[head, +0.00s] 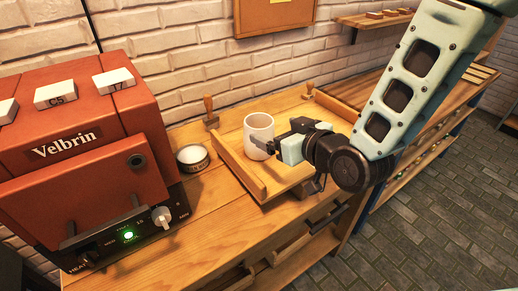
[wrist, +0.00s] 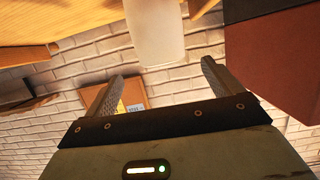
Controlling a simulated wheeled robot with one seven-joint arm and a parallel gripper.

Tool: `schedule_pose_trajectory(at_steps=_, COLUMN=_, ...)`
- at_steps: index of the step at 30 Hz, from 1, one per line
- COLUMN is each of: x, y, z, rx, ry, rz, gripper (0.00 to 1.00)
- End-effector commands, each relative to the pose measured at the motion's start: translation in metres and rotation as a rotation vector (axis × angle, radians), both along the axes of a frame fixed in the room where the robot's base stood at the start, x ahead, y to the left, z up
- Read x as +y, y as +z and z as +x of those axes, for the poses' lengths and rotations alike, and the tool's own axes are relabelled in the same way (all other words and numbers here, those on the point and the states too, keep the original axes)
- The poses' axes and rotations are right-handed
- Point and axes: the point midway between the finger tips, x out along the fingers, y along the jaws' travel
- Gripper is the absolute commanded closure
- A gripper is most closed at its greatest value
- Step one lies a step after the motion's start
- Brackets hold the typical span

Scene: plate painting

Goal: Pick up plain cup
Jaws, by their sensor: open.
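The plain white cup (head: 258,131) stands upright on a wooden tray (head: 242,172) on the workbench. My gripper (head: 282,140) is at the cup's right side in the head view, its fingers pointing toward the cup. In the wrist view, which looks upside down, the cup (wrist: 155,30) shows at the top, beyond the two spread fingers of my gripper (wrist: 162,72). The fingers are open with nothing between them. Whether a fingertip touches the cup I cannot tell. The near finger overlaps the cup's lower right edge in the head view.
A red Velbrin machine (head: 75,150) with a lit green lamp stands to the left. A small round tin (head: 193,157) sits between it and the tray. Wooden-handled tools (head: 210,112) stand behind. A brick wall (head: 180,50) closes off the back.

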Motion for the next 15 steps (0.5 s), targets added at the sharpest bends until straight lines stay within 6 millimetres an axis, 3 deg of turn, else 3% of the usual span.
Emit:
schedule_pose_trajectory(at_steps=6, x=0.018, y=-0.007, z=0.027, rx=0.002, ry=0.000, rz=0.000, gripper=0.09)
schedule_pose_trajectory(at_steps=15, x=0.032, y=-0.012, z=0.045, rx=0.004, ry=-0.001, rz=0.000, gripper=0.09)
